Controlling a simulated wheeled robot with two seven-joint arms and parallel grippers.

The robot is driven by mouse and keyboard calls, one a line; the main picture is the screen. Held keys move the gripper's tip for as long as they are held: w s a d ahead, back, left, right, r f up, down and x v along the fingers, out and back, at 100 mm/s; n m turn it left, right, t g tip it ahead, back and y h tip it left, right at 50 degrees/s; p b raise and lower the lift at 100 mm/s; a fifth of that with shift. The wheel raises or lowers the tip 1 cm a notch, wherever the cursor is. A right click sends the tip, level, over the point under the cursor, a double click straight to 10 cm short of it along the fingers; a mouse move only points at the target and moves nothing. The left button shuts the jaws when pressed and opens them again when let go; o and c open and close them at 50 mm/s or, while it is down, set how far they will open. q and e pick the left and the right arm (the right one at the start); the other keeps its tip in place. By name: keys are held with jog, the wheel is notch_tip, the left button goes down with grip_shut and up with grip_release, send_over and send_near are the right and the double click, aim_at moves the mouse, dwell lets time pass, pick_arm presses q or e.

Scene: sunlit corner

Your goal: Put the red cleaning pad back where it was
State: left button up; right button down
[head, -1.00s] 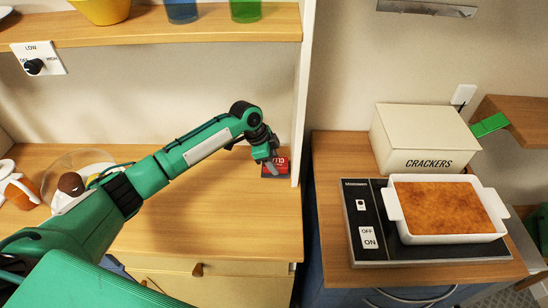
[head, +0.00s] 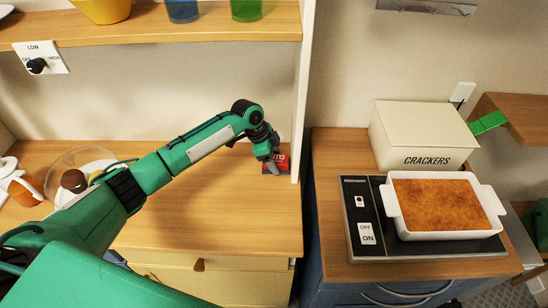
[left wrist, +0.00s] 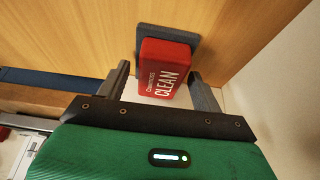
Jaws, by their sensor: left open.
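The red cleaning pad (head: 283,160) is at the right end of the wooden counter, close to the upright side panel. In the left wrist view the red pad (left wrist: 160,75) is a block with white lettering reading CLEAN, lying against a dark grey square (left wrist: 196,40). My left gripper (head: 272,167) is down at the pad and covers part of it in the head view. Its fingers are open, one on each side of the pad, with a gap visible at the left finger. Contact at the right finger is hard to tell.
The side panel (head: 301,100) stands just right of the pad. A clear bowl (head: 80,165) with food is at the counter's left. The middle of the counter (head: 200,215) is clear. Right of the panel are a crackers box (head: 420,137) and a baking dish (head: 398,226) on a black appliance.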

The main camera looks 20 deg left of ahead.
pick_arm(q)
jog(key=shift+f+b, duration=0.15)
jog(key=shift+b, duration=0.25)
jog(key=b+v, duration=0.2)
jog(key=v, duration=0.3)
jog(key=shift+w+a, duration=0.1)
jog(key=w+b+v, duration=0.1)
jog(key=v, duration=0.8)
jog(key=shift+s, duration=0.55)
